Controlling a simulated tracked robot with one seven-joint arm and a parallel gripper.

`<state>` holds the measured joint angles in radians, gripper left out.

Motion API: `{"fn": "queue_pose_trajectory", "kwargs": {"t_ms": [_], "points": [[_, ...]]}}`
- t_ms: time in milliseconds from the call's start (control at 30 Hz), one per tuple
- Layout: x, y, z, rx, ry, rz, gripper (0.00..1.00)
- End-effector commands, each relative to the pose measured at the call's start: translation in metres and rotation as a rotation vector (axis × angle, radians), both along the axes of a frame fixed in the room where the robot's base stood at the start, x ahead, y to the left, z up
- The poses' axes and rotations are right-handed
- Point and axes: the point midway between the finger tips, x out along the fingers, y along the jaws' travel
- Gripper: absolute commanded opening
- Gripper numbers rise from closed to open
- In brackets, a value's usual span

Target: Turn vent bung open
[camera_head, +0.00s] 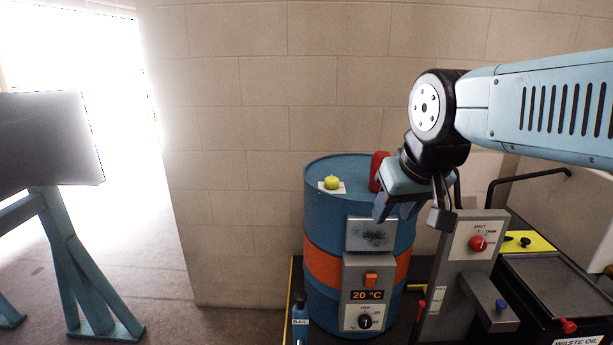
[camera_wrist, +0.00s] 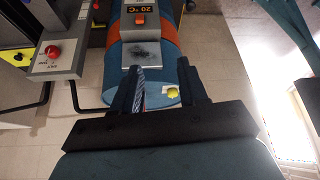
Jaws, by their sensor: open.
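A blue drum (camera_head: 322,215) with an orange band stands against the wall. On its top is a round yellow-green knob (camera_head: 331,182) on a pale square plate, which looks like the vent bung; it also shows in the wrist view (camera_wrist: 173,93). My gripper (camera_head: 410,213) hangs in front of and right of the drum top, apart from the knob. In the wrist view my gripper (camera_wrist: 158,66) is open, with the drum beyond its fingers and the knob near the right finger. I cannot tell which way the knob is turned.
A red cylinder (camera_head: 378,171) stands at the drum top's right edge, close to my gripper. A control box (camera_head: 368,294) reading 20 °C is on the drum's front. Right are a grey panel with a red knob (camera_head: 478,243) and a black handrail (camera_head: 528,178).

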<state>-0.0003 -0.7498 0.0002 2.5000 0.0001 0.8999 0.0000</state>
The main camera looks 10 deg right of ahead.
Motion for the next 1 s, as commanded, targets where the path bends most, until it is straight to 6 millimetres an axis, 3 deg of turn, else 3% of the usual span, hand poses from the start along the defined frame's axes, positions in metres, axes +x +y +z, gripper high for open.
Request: {"fn": "queue_pose_trajectory", "kwargs": {"t_ms": [300, 533, 600, 1000], "points": [[0.0, 0.0, 0.0, 0.0, 0.0, -0.001, 0.43], [0.011, 0.0, 0.008, -0.016, 0.018, 0.024, 0.66], [0.021, 0.007, 0.015, -0.031, 0.034, 0.05, 0.71], [0.107, 0.015, 0.055, -0.133, 0.156, 0.259, 0.71]]}}
